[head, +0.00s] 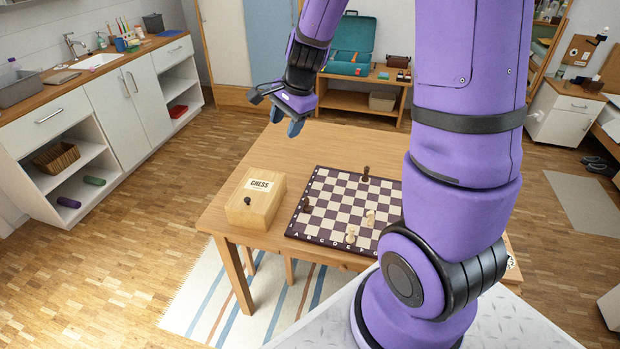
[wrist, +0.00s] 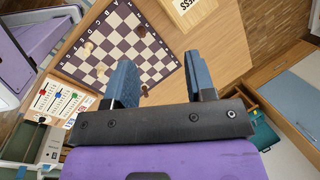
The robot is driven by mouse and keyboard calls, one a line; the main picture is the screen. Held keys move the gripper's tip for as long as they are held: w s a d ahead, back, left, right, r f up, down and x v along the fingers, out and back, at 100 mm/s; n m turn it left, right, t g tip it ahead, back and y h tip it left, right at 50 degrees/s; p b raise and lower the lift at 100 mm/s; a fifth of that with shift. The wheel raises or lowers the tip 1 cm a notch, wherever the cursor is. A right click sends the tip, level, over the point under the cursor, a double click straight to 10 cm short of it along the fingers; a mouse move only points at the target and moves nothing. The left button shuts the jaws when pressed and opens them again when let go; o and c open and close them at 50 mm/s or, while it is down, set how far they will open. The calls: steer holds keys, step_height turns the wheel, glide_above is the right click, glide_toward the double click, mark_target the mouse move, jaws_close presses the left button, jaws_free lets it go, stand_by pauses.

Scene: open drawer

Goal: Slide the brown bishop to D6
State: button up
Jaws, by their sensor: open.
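The chessboard (head: 297,228) lies on the wooden table, with letters along its front edge. One dark brown piece (head: 366,173) stands at the board's far edge, near the middle files. Another dark piece (head: 307,205) stands at the left edge. I cannot tell clearly which is the bishop. Dark pieces also show in the wrist view, one on the board (wrist: 141,30) and one beside the left finger (wrist: 145,90). Two cream pieces (head: 370,217) (head: 350,236) stand nearer the front. My gripper (head: 286,122) is open and empty, above the table's far left part, apart from every piece; its fingers fill the wrist view's middle (wrist: 158,50).
A wooden chess box (head: 258,212) with a dark knob sits left of the board on the table (head: 330,145). My arm hides the board's right side. In the wrist view a panel with coloured sliders (wrist: 60,100) lies beside the board. The table's far part is clear.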

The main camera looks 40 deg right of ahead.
steer(key=w+d+f+m+g, duration=0.1)
steer(key=d+f+m, duration=0.15)
steer(key=f, duration=0.35)
steer(key=w+d+f+m, duration=0.2)
steer(key=f+m, duration=0.2)
steer(key=f, duration=0.3)
steer(key=m+g+h, duration=0.1)
steer(key=m, duration=0.3)
glide_above(307, 197)
step_height(307, 197, down, 10)
steer(key=shift+s+d, duration=0.25)
steer(key=shift+d, duration=0.15)
steer(key=shift+w+a+f, duration=0.15)
steer(key=shift+f, duration=1.65)
steer(key=shift+w+a+f, duration=0.15)
steer(key=shift+a+f, duration=0.05)
steer(key=shift+f, duration=1.55)
steer(key=shift+w+a+f, duration=0.15)
steer(key=shift+f, duration=1.65)
steer(key=shift+c, duration=0.4)
jaws_close()
